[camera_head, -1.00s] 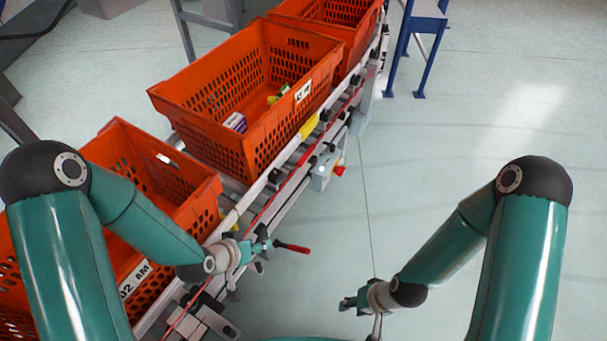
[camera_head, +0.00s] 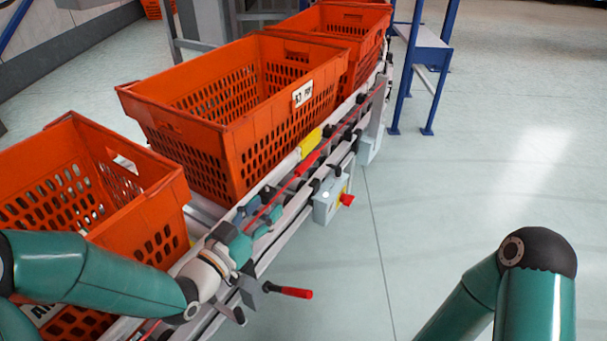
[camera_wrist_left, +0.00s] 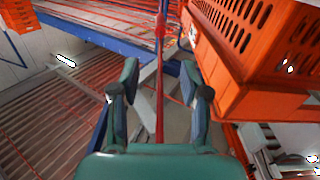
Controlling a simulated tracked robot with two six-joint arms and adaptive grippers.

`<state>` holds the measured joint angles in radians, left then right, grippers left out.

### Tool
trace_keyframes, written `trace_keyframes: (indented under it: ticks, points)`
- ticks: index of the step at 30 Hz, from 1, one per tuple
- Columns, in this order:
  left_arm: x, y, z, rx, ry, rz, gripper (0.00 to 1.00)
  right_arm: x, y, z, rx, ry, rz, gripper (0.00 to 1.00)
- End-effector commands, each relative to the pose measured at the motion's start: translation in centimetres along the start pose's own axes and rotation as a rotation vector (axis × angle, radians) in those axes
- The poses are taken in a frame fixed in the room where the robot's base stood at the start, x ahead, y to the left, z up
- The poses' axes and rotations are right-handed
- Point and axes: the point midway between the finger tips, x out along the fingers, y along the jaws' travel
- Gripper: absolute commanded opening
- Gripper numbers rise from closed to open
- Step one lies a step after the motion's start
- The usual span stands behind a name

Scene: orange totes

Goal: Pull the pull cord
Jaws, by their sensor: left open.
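The pull cord (camera_head: 335,137) is a thin red line along the near side of the conveyor, with a thicker red piece (camera_head: 308,163) on it. In the left wrist view the cord (camera_wrist_left: 160,100) runs lengthwise between the spread fingers, with a thicker red part (camera_wrist_left: 160,28) farther ahead. My left gripper (camera_head: 265,212) is at the conveyor's side rail, short of that thicker piece. It is open, with a finger on either side of the cord and a gap to each. My right gripper is out of view; only part of its arm shows.
Several orange totes (camera_head: 240,127) stand on the conveyor beside the cord. A grey box with a red button (camera_head: 346,199) hangs from the rail. A red-handled lever (camera_head: 295,292) sticks out below my left gripper. The floor at right is clear.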

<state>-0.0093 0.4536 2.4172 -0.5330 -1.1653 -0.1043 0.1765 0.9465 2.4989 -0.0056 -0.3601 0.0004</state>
Motion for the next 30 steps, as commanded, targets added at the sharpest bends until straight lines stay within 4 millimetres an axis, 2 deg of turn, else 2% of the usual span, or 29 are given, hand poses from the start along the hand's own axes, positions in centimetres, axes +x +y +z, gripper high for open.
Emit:
trace_keyframes:
  ticks: [5, 15, 21, 25, 30]
  points:
    - [2.6, 0.0, 0.0, -0.001, -0.001, 0.000, 0.45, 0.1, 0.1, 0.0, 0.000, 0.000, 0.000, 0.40]
    - [9.9, -0.1, 0.2, -0.002, -0.002, -0.002, 0.45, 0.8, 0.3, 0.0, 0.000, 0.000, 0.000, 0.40]
    - [13.5, -0.2, 0.2, -0.002, -0.002, -0.004, 0.45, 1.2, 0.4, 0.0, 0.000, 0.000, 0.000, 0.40]
    - [14.9, -0.2, 0.1, -0.003, -0.003, -0.006, 0.45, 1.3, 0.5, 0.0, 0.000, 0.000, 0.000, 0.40]
    - [15.7, -0.2, 0.2, -0.004, -0.005, -0.006, 0.45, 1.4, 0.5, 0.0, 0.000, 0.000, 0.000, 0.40]
